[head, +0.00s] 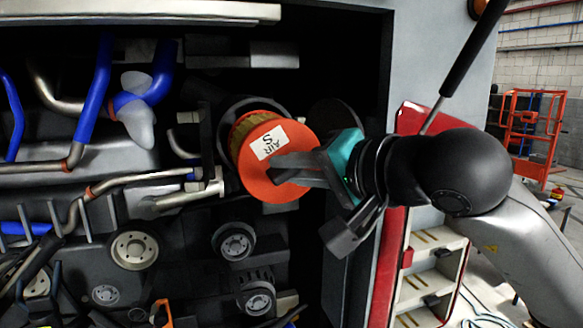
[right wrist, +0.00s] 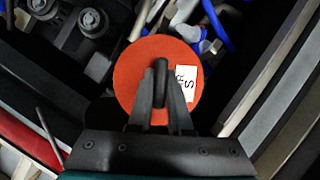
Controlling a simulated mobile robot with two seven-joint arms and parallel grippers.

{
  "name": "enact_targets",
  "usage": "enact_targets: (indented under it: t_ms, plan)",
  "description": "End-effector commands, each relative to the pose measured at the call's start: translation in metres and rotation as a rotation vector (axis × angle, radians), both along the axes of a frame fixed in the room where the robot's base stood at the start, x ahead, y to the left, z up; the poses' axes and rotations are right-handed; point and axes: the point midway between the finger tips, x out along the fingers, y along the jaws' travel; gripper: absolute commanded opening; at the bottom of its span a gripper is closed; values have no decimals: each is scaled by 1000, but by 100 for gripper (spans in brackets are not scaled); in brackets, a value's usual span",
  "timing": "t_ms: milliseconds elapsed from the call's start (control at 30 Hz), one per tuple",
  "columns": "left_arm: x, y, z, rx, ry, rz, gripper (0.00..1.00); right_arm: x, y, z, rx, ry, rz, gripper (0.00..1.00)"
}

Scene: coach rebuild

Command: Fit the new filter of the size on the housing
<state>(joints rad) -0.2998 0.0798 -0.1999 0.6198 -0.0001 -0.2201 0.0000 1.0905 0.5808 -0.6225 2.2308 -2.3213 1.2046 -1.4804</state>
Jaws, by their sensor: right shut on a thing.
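An orange filter (head: 262,178) with a white label reading "AIR S" is in the middle of the head view. Its pleated brown side shows behind the orange end. It is at the mouth of a dark round housing (head: 236,104); I cannot tell how far inside it is. My right gripper (head: 285,170) is shut on the middle of the filter's orange end. In the right wrist view the filter (right wrist: 135,75) faces me, with a dark grip piece between the fingers (right wrist: 160,85). My left gripper is not in view.
The open engine bay has blue hoses (head: 95,88), metal pipes and pulleys (head: 134,248) on the left. The bay's right edge and a red panel (head: 391,245) stand close to my right arm. An orange lift (head: 537,128) stands far right.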

Motion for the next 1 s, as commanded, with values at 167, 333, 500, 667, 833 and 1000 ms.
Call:
enact_targets:
  t_ms: [167,333,500,667,833,1000]
  plan:
    - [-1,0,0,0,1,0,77,0,0,2,3,-5,1,0]
    - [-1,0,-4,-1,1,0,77,1,0,2,3,-6,1,0]
    - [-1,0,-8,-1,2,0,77,3,1,2,3,-5,0,0]
    - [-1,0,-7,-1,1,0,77,3,1,3,3,-5,1,0]
    - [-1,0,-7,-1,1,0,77,3,1,3,3,-5,1,0]
    - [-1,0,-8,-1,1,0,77,6,2,3,3,-5,1,0]
